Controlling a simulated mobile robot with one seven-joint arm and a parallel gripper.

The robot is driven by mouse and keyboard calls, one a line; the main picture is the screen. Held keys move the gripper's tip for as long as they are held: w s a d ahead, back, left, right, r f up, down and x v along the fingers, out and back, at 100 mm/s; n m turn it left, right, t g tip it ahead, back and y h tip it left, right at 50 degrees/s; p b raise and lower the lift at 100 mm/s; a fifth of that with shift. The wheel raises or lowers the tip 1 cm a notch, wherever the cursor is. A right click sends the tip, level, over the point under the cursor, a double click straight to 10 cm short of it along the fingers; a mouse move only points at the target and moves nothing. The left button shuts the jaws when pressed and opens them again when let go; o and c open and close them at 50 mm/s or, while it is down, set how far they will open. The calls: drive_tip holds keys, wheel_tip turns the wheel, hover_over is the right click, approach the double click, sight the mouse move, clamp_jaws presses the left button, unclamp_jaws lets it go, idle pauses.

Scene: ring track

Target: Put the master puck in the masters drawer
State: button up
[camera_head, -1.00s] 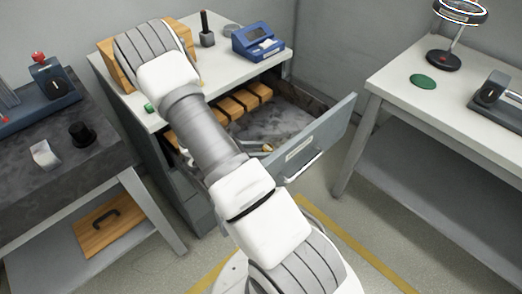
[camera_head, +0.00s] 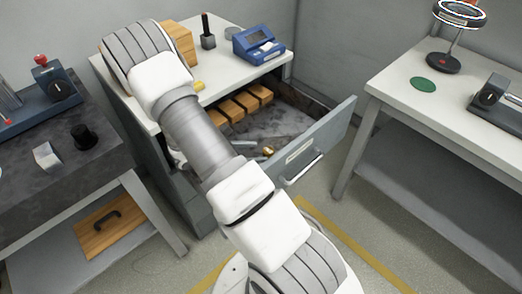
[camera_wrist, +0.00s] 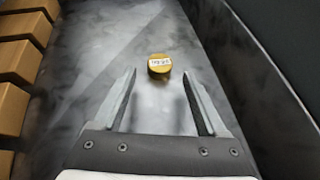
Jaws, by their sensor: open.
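The master puck, a small brass disc with a white label on top (camera_wrist: 159,66), lies on the grey floor of the open masters drawer. It also shows in the head view (camera_head: 267,152), near the drawer's front panel. The masters drawer (camera_head: 318,142) is pulled out from the grey cabinet. My gripper (camera_wrist: 158,74) is open and inside or just over the drawer. The puck is just ahead of and between its fingertips, with clear gaps on both sides. In the head view my arm hides most of the gripper.
Several wooden blocks (camera_head: 246,101) line one side of the drawer. A blue device (camera_head: 258,44) and a dark-handled tool (camera_head: 207,32) stand on the cabinet top, with a yellow piece (camera_head: 198,86) near its edge. The right bench holds a green disc (camera_head: 423,84).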

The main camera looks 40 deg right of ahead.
drive_tip(key=p+v, duration=0.1)
drive_tip(key=v, duration=0.7)
drive_tip(key=shift+a+r, duration=0.2)
drive_tip(key=shift+a, duration=0.15)
drive_tip(key=shift+w+a+r, duration=0.1)
drive_tip(key=shift+a+r, duration=0.05)
drive_tip(key=shift+r, duration=0.15)
drive_tip(key=s+a+r+m+t+y, duration=0.2)
drive_tip(key=s+a+r+m+y, duration=0.2)
drive_tip(key=r, duration=0.5)
drive_tip(key=s+a+r+m+t+y, duration=0.3)
drive_tip(key=s+r+m, duration=0.3)
drive_tip(key=r, duration=0.4)
drive_tip(key=s+a+r+m+t+y, duration=0.2)
drive_tip(key=s+a+r+m+y, duration=0.3)
drive_tip(key=r, duration=0.5)
drive_tip(key=shift+s+a+r+m+t, duration=0.15)
drive_tip(key=shift+s+a+m+t, duration=0.15)
drive_tip(key=shift+a+m, duration=0.3)
drive_tip(key=shift+r, duration=0.1)
wheel_tip(320, 180, up, 12)
drive_tip(key=p, duration=1.2)
